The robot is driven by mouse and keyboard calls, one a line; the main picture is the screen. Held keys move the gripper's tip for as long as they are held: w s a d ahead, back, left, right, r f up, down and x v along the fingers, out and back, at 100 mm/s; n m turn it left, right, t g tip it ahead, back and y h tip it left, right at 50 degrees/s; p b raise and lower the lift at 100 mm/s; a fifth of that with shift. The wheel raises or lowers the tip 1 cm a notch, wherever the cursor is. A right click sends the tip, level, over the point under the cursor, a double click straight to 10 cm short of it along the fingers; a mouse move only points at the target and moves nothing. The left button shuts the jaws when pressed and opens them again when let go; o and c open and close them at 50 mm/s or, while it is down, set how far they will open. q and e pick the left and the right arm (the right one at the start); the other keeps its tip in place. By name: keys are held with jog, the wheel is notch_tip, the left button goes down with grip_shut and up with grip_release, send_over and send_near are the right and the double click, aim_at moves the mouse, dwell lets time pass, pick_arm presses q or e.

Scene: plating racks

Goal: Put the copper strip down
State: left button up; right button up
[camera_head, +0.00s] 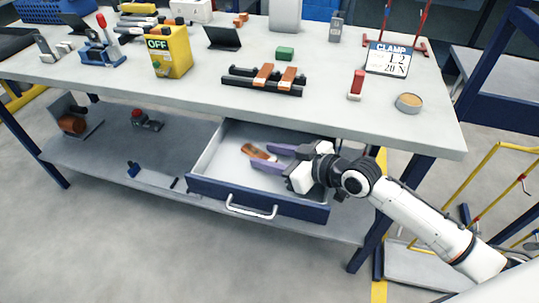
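A copper strip (258,152) lies in the open drawer (225,158) under the table, on the drawer floor as far as I can tell. My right gripper (261,166) reaches into the drawer from the right, its purple fingers spread apart. The strip is just beyond the fingertips, close to the upper finger, and does not look clamped. Two more copper strips (263,76) sit across a black rack (240,80) on the tabletop. My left gripper is not in view.
The drawer's blue front with its handle (252,207) stands out from the table.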

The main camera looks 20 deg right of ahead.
jog(key=shift+r, duration=0.15)
jog(key=shift+s+d, duration=0.25)
jog(key=p+v, duration=0.1)
jog(key=v, duration=1)
jog(key=shift+s, duration=0.1)
dwell(0.8)
